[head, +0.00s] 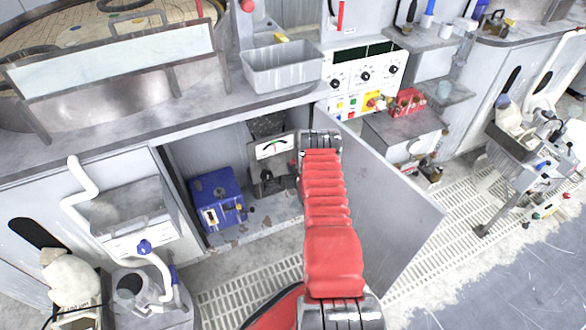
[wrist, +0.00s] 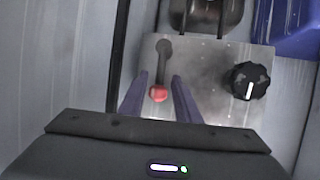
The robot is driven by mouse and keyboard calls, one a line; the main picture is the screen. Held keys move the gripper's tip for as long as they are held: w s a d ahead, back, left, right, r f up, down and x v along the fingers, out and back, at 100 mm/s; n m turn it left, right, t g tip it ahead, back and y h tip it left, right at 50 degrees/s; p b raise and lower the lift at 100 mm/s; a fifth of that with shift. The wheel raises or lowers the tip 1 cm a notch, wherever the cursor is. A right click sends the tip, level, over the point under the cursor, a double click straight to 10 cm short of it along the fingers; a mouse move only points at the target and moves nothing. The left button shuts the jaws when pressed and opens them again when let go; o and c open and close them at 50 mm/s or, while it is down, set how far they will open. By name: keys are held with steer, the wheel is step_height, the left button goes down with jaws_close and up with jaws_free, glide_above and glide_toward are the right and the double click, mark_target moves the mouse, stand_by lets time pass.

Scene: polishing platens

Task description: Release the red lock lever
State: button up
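The lock lever (wrist: 162,62) shows in the wrist view as a dark arm on a metal panel (wrist: 215,60), with a red knob (wrist: 159,93) at its lower end. My gripper (wrist: 159,84) has its two fingers apart, one on each side of the red knob. Gaps show between the knob and both fingers, so it is not gripped. Whether the fingertips are level with the knob in depth is hard to tell. In the head view my red arm reaches into the open cabinet, and the lever cannot be made out there.
A black dial (wrist: 249,81) with a white mark sits right of the lever. A blue box (head: 217,198) stands in the cabinet, left of a gauge (head: 272,147). The open cabinet door (head: 385,205) stands close on my arm's right. A grey wall borders the panel's left.

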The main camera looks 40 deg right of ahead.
steer(key=shift+w+d+f, duration=0.1)
steer(key=shift+w, duration=0.1)
jaws_close()
stand_by(0.4)
